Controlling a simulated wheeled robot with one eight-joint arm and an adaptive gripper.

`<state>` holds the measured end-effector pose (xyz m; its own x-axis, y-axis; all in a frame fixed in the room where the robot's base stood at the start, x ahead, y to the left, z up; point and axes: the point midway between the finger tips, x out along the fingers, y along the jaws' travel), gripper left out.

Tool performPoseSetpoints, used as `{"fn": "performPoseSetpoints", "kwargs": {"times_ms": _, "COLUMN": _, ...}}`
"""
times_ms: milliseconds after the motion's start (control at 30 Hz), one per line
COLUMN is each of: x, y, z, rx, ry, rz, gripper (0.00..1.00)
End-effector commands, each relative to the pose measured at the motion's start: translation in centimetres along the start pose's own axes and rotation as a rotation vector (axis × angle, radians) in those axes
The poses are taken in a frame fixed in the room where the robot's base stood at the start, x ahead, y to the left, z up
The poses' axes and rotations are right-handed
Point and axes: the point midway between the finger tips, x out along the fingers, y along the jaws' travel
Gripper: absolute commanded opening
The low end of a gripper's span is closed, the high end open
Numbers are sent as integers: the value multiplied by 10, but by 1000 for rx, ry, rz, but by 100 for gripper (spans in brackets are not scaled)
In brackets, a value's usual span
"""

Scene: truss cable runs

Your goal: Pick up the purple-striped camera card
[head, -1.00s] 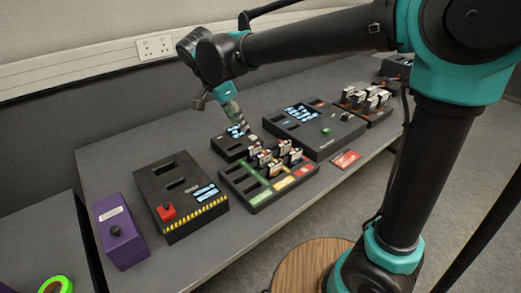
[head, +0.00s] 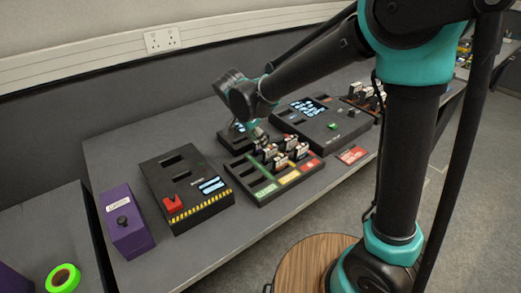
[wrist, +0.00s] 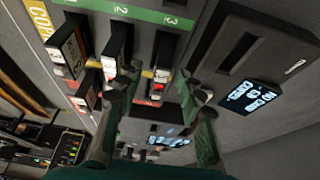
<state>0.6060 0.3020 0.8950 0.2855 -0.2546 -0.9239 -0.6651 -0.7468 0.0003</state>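Several small white-and-dark cards (head: 281,162) stand upright in a dark slotted tray (head: 257,199) with green, yellow and red label strips. I cannot make out a purple stripe on any of them, so I cannot tell which is the purple-striped camera card. My gripper (head: 259,137) is at the tray's back edge, partly hidden by the wrist. In the wrist view, my gripper (wrist: 157,80) has its two green fingers apart. A card (wrist: 161,76) with a red patch shows in the gap between them, seemingly not gripped. Two other cards (wrist: 117,45) (wrist: 70,50) stand to its left.
A black box with a red knob (head: 187,190) and a purple box (head: 124,222) stand left of the tray. A large dark console (head: 322,122) and a second card rack (head: 368,97) lie behind right. A red card (head: 352,155) lies flat near the table edge.

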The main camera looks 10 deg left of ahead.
Motion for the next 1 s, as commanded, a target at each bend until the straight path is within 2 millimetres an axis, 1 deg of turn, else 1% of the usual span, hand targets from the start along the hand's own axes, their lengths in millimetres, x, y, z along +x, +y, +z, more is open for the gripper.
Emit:
{"fn": "performPoseSetpoints", "kwargs": {"times_ms": 33, "x": 8, "y": -1, "z": -1, "rx": 2, "ry": 0, "rz": 1, "gripper": 38}}
{"fn": "performPoseSetpoints", "kwargs": {"times_ms": 100, "x": 16, "y": 0, "z": 0, "rx": 2, "ry": 0, "rz": 1, "gripper": 38}}
{"fn": "performPoseSetpoints", "kwargs": {"times_ms": 200, "x": 23, "y": 0, "z": -1, "rx": 1, "ry": 0, "rz": 1, "gripper": 38}}
{"fn": "performPoseSetpoints", "kwargs": {"times_ms": 433, "x": 24, "y": 0, "z": 0, "rx": 0, "ry": 0, "rz": 0, "gripper": 38}}
{"fn": "performPoseSetpoints", "kwargs": {"times_ms": 467, "x": 24, "y": 0, "z": 0, "rx": 0, "ry": 0, "rz": 0, "gripper": 37}}
{"fn": "performPoseSetpoints", "kwargs": {"times_ms": 700, "x": 24, "y": 0, "z": 0, "rx": 0, "ry": 0, "rz": 0, "gripper": 7}}
{"fn": "performPoseSetpoints", "kwargs": {"times_ms": 767, "x": 24, "y": 0, "z": 0, "rx": 0, "ry": 0, "rz": 0, "gripper": 0}}
{"fn": "performPoseSetpoints", "kwargs": {"times_ms": 1000, "x": 24, "y": 0, "z": 0, "rx": 0, "ry": 0, "rz": 0, "gripper": 0}}
